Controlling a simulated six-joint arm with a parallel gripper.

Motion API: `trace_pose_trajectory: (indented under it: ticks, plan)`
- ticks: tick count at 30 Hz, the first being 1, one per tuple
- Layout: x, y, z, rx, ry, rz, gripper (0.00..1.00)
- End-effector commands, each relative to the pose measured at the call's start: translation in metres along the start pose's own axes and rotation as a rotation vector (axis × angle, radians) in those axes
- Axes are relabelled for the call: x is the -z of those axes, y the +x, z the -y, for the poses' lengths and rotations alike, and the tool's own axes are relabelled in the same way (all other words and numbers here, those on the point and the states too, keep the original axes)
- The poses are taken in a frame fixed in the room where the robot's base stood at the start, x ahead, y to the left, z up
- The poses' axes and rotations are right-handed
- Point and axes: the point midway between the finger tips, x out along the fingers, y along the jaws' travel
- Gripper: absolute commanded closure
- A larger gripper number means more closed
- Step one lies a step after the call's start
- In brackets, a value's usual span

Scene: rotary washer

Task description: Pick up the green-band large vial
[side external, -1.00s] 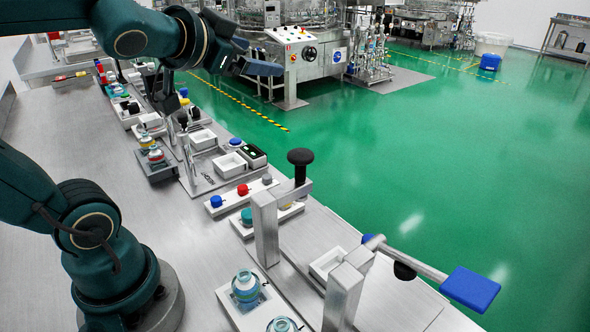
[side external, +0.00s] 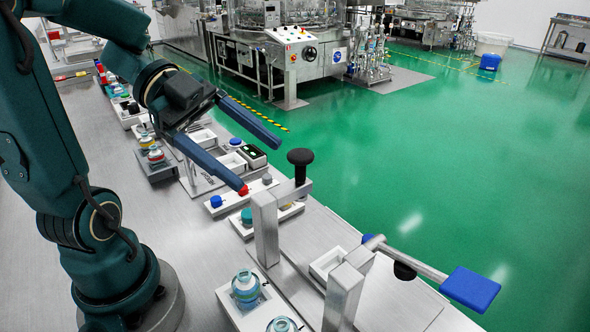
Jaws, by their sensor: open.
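A large clear vial (side external: 246,290) with a blue-green band stands upright in a white holder (side external: 230,304) at the bottom centre. A second vial (side external: 282,325) with a similar tint stands just to its right, cut off by the lower edge. I cannot tell for certain which band is the green one. My gripper (side external: 261,168) is open and empty, its two long blue fingers spread apart. It hangs above the row of small fixtures, well behind the vials. The nearer fingertip overlaps the red button (side external: 244,191) in the picture.
A metal clamp frame with a black knob (side external: 300,156) and a lever with a blue pad (side external: 470,289) stand right of the vials. A grey tray (side external: 158,170) with red-marked vials sits at the left. A blue button (side external: 216,202) is nearby. Bare bench lies left of the fixtures.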

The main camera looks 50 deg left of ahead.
Motion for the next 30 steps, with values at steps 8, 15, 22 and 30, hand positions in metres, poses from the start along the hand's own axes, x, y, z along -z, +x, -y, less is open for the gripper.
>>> trace_pose_trajectory:
  ticks: [8, 15, 22, 30]
  plan:
    - [-0.003, -0.019, -0.052, -0.248, -0.151, -0.034, 0.16]
    - [-0.039, 0.003, -0.06, -0.241, -0.147, -0.036, 0.16]
    - [-0.07, 0.021, -0.069, -0.24, -0.147, -0.036, 0.16]
    - [-0.116, 0.047, -0.082, -0.24, -0.148, -0.035, 0.16]
